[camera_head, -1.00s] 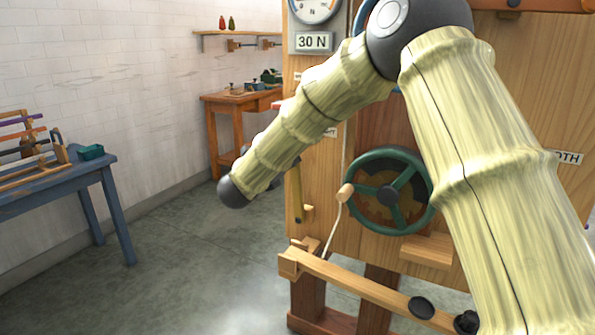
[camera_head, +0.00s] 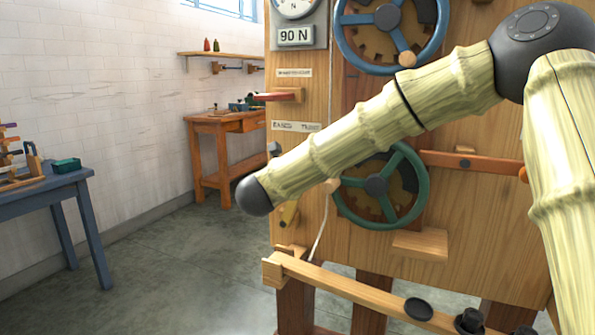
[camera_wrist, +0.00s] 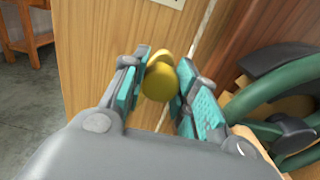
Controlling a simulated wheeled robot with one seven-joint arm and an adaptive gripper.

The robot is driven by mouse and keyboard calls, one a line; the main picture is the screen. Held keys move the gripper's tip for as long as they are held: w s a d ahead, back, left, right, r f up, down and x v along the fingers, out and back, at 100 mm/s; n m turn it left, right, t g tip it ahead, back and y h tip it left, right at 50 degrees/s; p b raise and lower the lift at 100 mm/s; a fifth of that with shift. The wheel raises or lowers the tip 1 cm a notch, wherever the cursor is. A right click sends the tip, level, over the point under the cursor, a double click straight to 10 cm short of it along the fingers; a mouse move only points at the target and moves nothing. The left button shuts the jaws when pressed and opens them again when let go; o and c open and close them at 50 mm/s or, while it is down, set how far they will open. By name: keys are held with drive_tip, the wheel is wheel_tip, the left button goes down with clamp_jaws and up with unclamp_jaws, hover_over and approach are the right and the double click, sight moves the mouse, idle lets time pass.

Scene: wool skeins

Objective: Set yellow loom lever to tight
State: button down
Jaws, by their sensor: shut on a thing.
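The yellow lever (camera_head: 289,214) is on the left part of the wooden loom panel, partly hidden by my arm in the head view. In the wrist view its rounded yellow end (camera_wrist: 158,82) sits between the teal pads of my gripper (camera_wrist: 162,88), which is shut on it. My gripper itself is mostly hidden behind my arm in the head view. A small label (camera_head: 297,126) on the panel above the lever is hard to read, with what looks like "TIGHT" at its right end. A display (camera_head: 296,37) reads "90 N" under a round dial (camera_head: 295,5).
A green handwheel (camera_head: 412,212) is just right of the lever; it also shows in the wrist view (camera_wrist: 280,85). A red lever (camera_head: 275,97) and blue wheel (camera_head: 345,42) are above. A pale cord hangs beside the lever. A wooden beam (camera_head: 345,285) crosses below.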

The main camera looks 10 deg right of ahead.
drive_tip(key=shift+d+f, duration=0.15)
drive_tip(key=shift+f, duration=0.05)
idle(0.3)
drive_tip(key=c, duration=1.5)
unclamp_jaws()
drive_tip(key=o, duration=0.4)
drive_tip(key=shift+s+d, duration=0.1)
drive_tip(key=shift+d, duration=0.1)
drive_tip(key=shift+o, duration=0.2)
drive_tip(key=shift+a, duration=0.1)
drive_tip(key=shift+a, duration=0.15)
drive_tip(key=v, duration=1.2)
